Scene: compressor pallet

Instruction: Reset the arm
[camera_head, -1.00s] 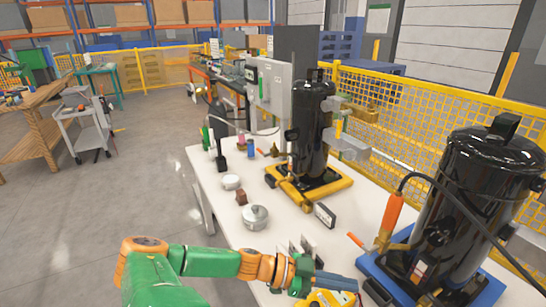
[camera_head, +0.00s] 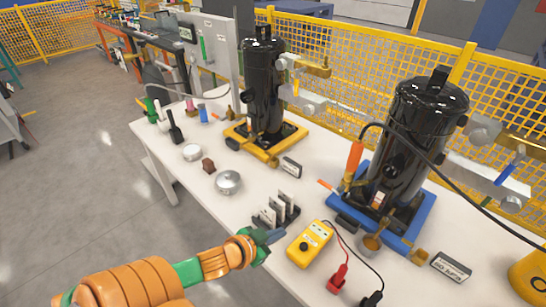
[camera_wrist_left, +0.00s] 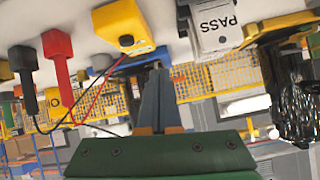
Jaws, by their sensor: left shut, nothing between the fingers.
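My left arm comes in from the lower left in the head view. Its gripper (camera_head: 272,236) is over the near edge of the white table, just left of the yellow meter and close to the black card rack. In the left wrist view the two blue-grey fingers (camera_wrist_left: 155,98) are together, shut with nothing between them. My right gripper is not in view.
A black rack (camera_head: 277,212), yellow meter (camera_head: 311,243) with red and black leads, and round metal tin (camera_head: 228,182) stand near. Black compressors stand on a yellow base (camera_head: 290,136) and a blue base (camera_head: 399,243). Yellow mesh fencing (camera_head: 350,78) runs behind. Open floor (camera_head: 85,190) lies left.

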